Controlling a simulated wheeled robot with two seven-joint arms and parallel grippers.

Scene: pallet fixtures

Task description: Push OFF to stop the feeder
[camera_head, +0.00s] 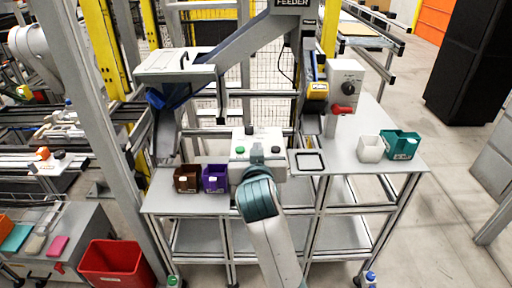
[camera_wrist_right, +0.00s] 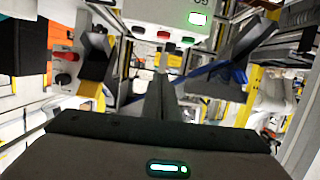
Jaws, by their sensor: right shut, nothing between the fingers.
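A pale control box (camera_head: 239,163) stands on the grey table in the middle of the head view, partly hidden by my right gripper (camera_head: 257,151). A green button (camera_head: 240,150) shows on its left side, and another small coloured button (camera_head: 275,149) on its right. I cannot read an OFF label. My left gripper is out of view.
The table (camera_head: 305,190) also carries a brown bin (camera_head: 187,179), a purple bin (camera_head: 214,179), a black frame (camera_head: 309,162), a white cup (camera_head: 370,149) and a teal bin (camera_head: 402,145). The feeder chute (camera_head: 245,45) rises behind. A box with a knob (camera_head: 345,75) stands right.

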